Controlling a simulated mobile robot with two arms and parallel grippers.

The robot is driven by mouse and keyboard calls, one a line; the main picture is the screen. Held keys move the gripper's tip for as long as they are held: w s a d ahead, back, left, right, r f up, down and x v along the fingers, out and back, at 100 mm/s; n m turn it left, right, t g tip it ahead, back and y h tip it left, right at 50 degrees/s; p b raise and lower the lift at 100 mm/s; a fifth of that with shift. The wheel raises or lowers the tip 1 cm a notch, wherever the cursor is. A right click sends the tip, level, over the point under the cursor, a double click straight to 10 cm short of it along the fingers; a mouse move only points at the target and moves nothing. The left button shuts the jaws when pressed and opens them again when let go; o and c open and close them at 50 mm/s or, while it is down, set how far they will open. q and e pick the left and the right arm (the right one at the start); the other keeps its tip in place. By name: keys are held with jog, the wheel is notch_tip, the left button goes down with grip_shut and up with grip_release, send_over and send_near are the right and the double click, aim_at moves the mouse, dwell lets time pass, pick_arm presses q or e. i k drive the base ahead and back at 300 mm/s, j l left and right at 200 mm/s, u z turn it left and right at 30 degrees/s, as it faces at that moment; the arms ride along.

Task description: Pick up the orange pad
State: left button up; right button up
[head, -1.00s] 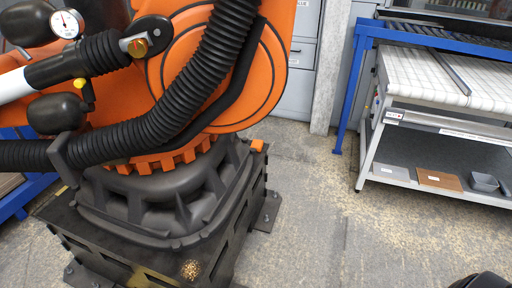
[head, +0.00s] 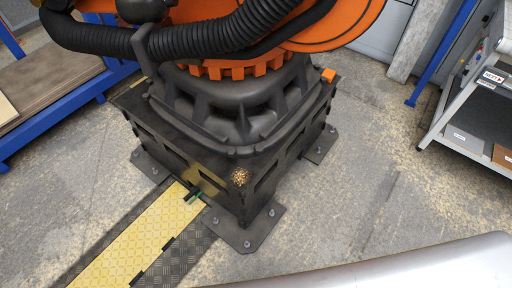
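No thing that is clearly the orange pad shows in the head view. A small orange block (head: 328,75) sits on the back right corner of the black pedestal (head: 210,178) under a large orange machine (head: 335,22). I cannot tell whether this block is a pad. A brown board (head: 502,156) lies on the lower shelf of a cart at the right edge, partly cut off. Neither of my grippers is in view.
The cart's grey lower shelf (head: 440,133) holds a dark grey board (head: 466,137). A blue rack (head: 70,105) stands at left. A yellow and black cable cover (head: 130,245) runs along the floor. Bare concrete floor (head: 370,190) lies between pedestal and cart.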

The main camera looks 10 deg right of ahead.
aim_at(330, 75)
jog(key=i+l+u, duration=0.15)
jog(key=l, duration=0.2)
jog(key=i+l+u, duration=0.1)
jog(key=l, duration=0.3)
jog(key=i+l+u, duration=0.15)
jog(key=l, duration=0.2)
jog(key=i+l+u, duration=0.15)
jog(key=l, duration=0.25)
